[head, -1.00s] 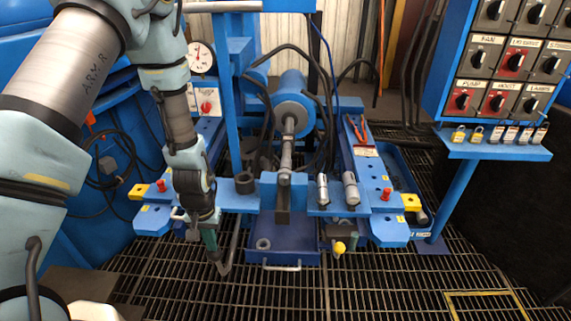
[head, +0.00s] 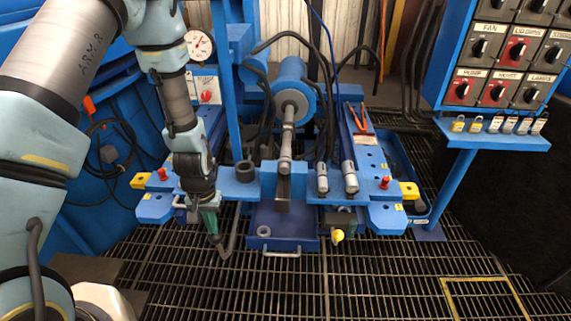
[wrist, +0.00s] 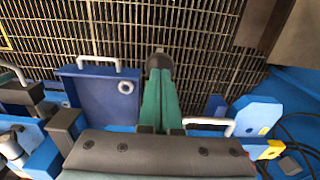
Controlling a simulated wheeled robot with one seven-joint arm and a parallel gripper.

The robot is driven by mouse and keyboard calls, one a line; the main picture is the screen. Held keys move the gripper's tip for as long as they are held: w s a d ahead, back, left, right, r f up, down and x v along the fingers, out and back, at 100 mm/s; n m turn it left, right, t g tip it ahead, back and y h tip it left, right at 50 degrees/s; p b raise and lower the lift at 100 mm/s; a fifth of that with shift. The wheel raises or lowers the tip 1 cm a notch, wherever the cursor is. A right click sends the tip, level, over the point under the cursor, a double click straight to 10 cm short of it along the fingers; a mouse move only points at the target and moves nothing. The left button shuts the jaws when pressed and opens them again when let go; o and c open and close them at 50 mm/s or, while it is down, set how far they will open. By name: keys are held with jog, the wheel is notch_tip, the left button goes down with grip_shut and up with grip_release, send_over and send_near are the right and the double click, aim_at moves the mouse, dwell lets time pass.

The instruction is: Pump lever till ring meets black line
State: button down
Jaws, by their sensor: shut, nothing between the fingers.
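My gripper (head: 217,246) points down in the head view, left of the blue tray, with its green fingers shut and nothing between them. A dark grey rod, which looks like the lever (head: 233,232), slants down from the blue frame to the fingertips. In the wrist view the green fingers (wrist: 158,95) meet at a dark rounded end (wrist: 159,62), likely the lever's; I cannot tell if they touch it. The grey piston rod (head: 287,140) runs from the blue cylinder (head: 291,75) toward the front block. I cannot make out which ring or black line is meant.
A blue tray (head: 262,243) with a white handle lies right of the gripper, holding a small grey nut. A yellow knob (head: 337,236) sits further right. A pressure gauge (head: 199,45) and switch panel (head: 497,65) stand behind. The grating floor in front is clear.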

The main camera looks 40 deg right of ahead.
aim_at(213, 237)
jog(key=f+b, duration=0.1)
jog(key=f, duration=0.1)
jog(key=f+b, duration=0.1)
jog(key=s+a+f, duration=0.1)
jog(key=f, duration=0.1)
jog(key=shift+f+b, duration=0.3)
jog(key=shift+b, duration=0.1)
jog(key=shift+r, duration=0.1)
jog(key=r+p, duration=0.2)
jog(key=r, duration=0.1)
jog(key=w+d+r+p, duration=0.1)
jog(key=r+p, duration=0.2)
jog(key=r, duration=0.1)
jog(key=w+d+r+p, duration=0.1)
jog(key=r+p, duration=0.2)
jog(key=r, duration=0.1)
jog(key=shift+f, duration=0.1)
jog(key=f+b, duration=0.2)
jog(key=f, duration=0.1)
jog(key=s+a+f+b, duration=0.1)
jog(key=f+b, duration=0.2)
jog(key=f, duration=0.1)
jog(key=s+a+f+b, duration=0.1)
jog(key=f+b, duration=0.1)
jog(key=f, duration=0.2)
jog(key=shift+r, duration=0.1)
